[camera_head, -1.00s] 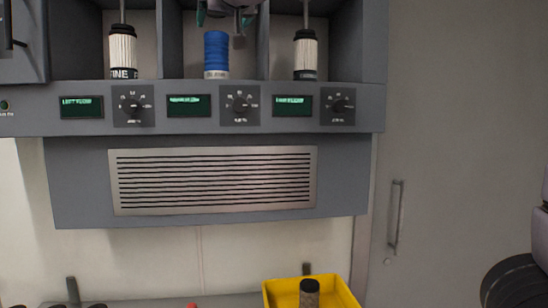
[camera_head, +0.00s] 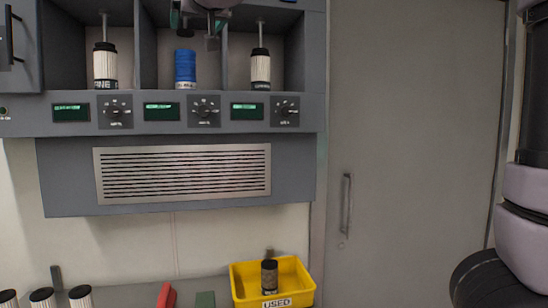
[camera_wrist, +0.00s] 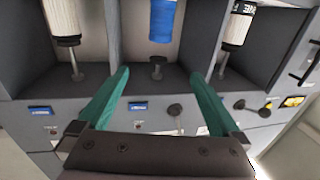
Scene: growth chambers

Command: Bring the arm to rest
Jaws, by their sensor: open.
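My gripper (camera_wrist: 158,105) shows in the wrist view with its two green fingers spread wide apart and nothing between them. It faces the middle bay of the grey cabinet (camera_head: 230,180). A blue cylinder (camera_head: 186,68) stands in that middle bay, apart from the fingers; the wrist view shows it too (camera_wrist: 162,20). In the head view, part of my gripper (camera_head: 198,22) shows at the top edge above the blue cylinder, with its fingers mostly cut off. My arm also shows at the right edge.
White ribbed filters stand in the left bay (camera_head: 105,68) and right bay (camera_head: 260,68). A yellow bin marked USED (camera_head: 237,284) holds a dark cylinder (camera_head: 269,276). Several white filters (camera_head: 80,296) stand at lower left. A grey door (camera_head: 410,130) fills the right side.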

